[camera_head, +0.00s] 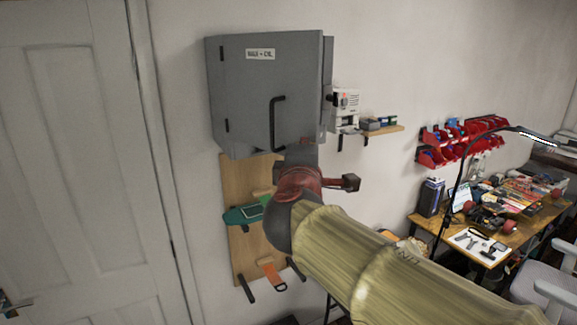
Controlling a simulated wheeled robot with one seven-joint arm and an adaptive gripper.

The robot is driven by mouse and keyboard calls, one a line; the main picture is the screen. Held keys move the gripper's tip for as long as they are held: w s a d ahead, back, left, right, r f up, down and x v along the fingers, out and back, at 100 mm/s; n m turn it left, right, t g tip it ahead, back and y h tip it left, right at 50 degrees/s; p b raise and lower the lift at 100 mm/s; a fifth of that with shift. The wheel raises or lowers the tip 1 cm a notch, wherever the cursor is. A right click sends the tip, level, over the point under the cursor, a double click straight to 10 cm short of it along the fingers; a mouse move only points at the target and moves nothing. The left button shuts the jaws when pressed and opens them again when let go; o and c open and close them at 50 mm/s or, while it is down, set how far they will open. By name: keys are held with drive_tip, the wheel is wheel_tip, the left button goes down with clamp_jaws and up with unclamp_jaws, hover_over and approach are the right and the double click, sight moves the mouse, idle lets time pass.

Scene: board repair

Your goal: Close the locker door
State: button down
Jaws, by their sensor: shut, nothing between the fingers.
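The grey locker (328,75) hangs on the wall at the upper middle of the view. Its door (245,90) faces me, with a label near the top, hinges on the left edge and a black bar handle (277,122) near the right. My gripper (301,152) is shut and empty at the door's lower right corner. My red wrist hides part of it, so contact with the door is unclear.
A wooden tool board (237,185) with hanging tools is below the locker. A small shelf (385,130) with a white device is to its right. A cluttered workbench (490,225) and red bins (465,140) stand further right. A white room door (75,150) is at left.

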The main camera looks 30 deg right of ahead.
drive_tip(key=w+d+b, duration=0.3)
drive_tip(key=w+d, duration=0.1)
drive_tip(key=d, duration=0.4)
drive_tip(key=w+d+b, duration=0.4)
drive_tip(key=d, duration=0.3)
drive_tip(key=w+d+n+t+y+p, duration=0.2)
drive_tip(key=w+d+n+y+p, duration=0.2)
drive_tip(key=w, duration=1)
drive_tip(key=shift+w+d+n+t+y+p, duration=0.4)
drive_tip(key=shift+d+y+p, duration=1)
drive_tip(key=shift+d, duration=0.8)
drive_tip(key=shift+a, duration=0.1)
